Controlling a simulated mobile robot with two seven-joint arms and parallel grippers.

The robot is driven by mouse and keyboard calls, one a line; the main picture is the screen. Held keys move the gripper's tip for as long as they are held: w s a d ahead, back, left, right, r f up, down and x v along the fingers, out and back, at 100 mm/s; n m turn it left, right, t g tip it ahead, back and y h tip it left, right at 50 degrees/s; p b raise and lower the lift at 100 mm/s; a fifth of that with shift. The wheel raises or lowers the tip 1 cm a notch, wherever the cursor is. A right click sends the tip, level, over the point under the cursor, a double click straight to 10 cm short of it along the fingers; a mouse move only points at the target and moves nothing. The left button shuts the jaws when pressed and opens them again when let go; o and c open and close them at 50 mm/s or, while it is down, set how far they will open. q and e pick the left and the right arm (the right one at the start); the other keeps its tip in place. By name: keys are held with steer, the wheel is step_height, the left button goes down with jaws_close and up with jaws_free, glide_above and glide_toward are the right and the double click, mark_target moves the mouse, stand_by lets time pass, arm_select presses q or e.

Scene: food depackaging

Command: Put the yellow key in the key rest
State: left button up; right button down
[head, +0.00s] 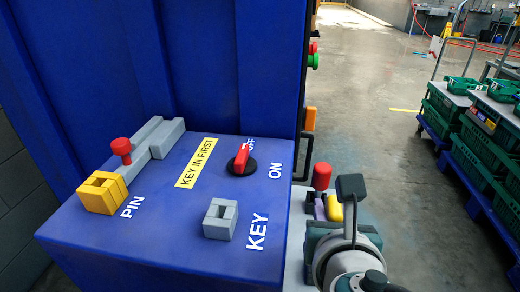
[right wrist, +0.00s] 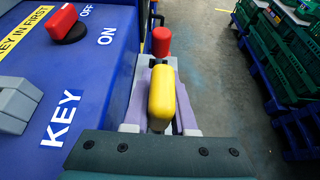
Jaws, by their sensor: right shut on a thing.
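My right gripper (right wrist: 162,120) is shut on the yellow key (right wrist: 162,98), which lies between its lavender fingers in the right wrist view. The yellow key also shows in the head view (head: 335,208), beside the machine's right side. A red-handled key (head: 321,176) stands just beyond it, and it also shows in the right wrist view (right wrist: 162,42). The grey rest area (right wrist: 150,66) under these keys is mostly hidden by the key and fingers. I cannot tell whether the yellow key is seated or held just above it. My left gripper is not in view.
The blue machine (head: 150,255) has a grey KEY block (head: 220,218), a red switch (head: 242,160) pointing to OFF, and a yellow PIN block (head: 102,192) beside a red-knobbed pin (head: 121,148). Green crates (head: 480,140) on carts stand at the right. The floor between is clear.

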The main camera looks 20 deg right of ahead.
step_height(320, 180, down, 5)
steer(key=b, duration=0.3)
steer(key=shift+b, duration=0.3)
stand_by(0.5)
steer(key=shift+p, duration=0.5)
stand_by(0.7)
steer(key=shift+f, duration=0.15)
stand_by(0.3)
steer(key=shift+f+b, duration=1.05)
steer(key=shift+f+b, duration=0.7)
steer(key=shift+f, duration=0.15)
steer(key=c, duration=0.7)
jaws_free()
steer(key=shift+o, duration=0.2)
